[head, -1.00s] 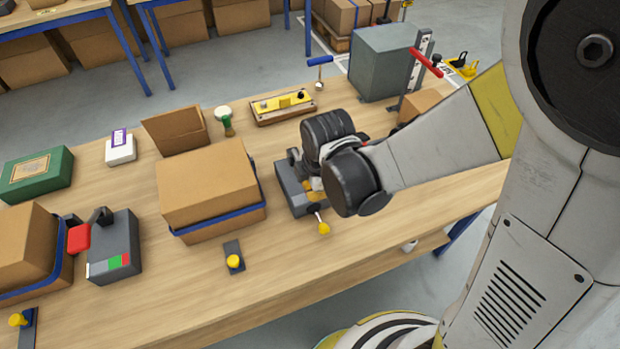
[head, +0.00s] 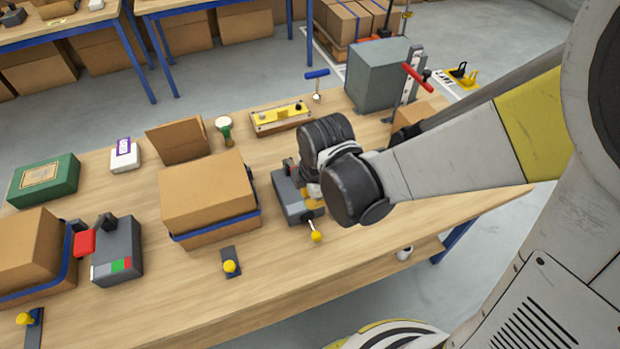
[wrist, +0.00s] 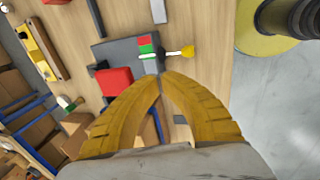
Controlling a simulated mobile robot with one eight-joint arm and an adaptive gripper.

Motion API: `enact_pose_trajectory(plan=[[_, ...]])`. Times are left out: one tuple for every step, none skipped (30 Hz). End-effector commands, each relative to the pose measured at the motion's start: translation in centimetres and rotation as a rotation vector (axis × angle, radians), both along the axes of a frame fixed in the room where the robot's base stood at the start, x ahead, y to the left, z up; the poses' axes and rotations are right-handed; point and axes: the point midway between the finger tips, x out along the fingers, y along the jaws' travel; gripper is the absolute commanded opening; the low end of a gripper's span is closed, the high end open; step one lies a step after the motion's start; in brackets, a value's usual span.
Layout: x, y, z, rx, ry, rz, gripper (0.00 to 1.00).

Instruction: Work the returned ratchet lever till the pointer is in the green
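A grey ratchet unit (head: 291,208) stands on the bench right of the middle carton, partly hidden under my wrist. A thin rod with a yellow knob (head: 316,237) sticks out at its front. In the wrist view the unit (wrist: 112,52) shows a red block (wrist: 115,84) and a scale (wrist: 146,46) with red, green and pale bands. The rod with its yellow knob (wrist: 187,51) crosses beside the scale. I cannot make out the pointer. My gripper (wrist: 161,74) has its yellow fingers brought together, tips just at the rod's dark part. Nothing is clearly held between them.
A second grey unit (head: 117,262) with a red handle and scale stands left, between two strapped cartons. The middle carton (head: 207,190) is close to my gripper's left. A yellow-knobbed dark plate (head: 230,263) lies in front. A grey box (head: 377,75) stands behind right.

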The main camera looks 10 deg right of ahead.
Motion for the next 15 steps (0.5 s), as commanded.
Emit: enact_pose_trajectory(plan=[[-0.6, -0.2, 1.5, 0.0, 0.0, 0.0, 0.0], [-0.9, -0.3, 2.2, 0.0, 0.0, 0.0, 0.0], [-1.3, -0.4, 3.0, 0.0, 0.0, 0.0, 0.0], [-1.5, -0.5, 3.5, 0.0, 0.0, 0.0, 0.0], [-1.8, -0.5, 4.0, 0.0, 0.0, 0.0, 0.0], [-2.1, -0.6, 4.7, 0.0, 0.0, 0.0, 0.0], [-2.3, -0.7, 5.1, 0.0, 0.0, 0.0, 0.0], [-2.5, -0.8, 5.5, 0.0, 0.0, 0.0, 0.0], [-2.8, -0.8, 6.0, 0.0, 0.0, 0.0, 0.0], [-2.9, -0.9, 6.3, 0.0, 0.0, 0.0, 0.0], [-3.0, -0.9, 6.5, 0.0, 0.0, -0.001, 0.0], [-3.2, -0.9, 6.8, 0.0, 0.0, -0.001, 0.0], [-3.2, -1.0, 6.9, 0.0, 0.0, -0.001, 0.0], [-3.3, -1.0, 7.0, 0.0, 0.0, -0.001, 0.0], [-3.4, -1.0, 7.1, 0.0, 0.0, -0.001, 0.0]])
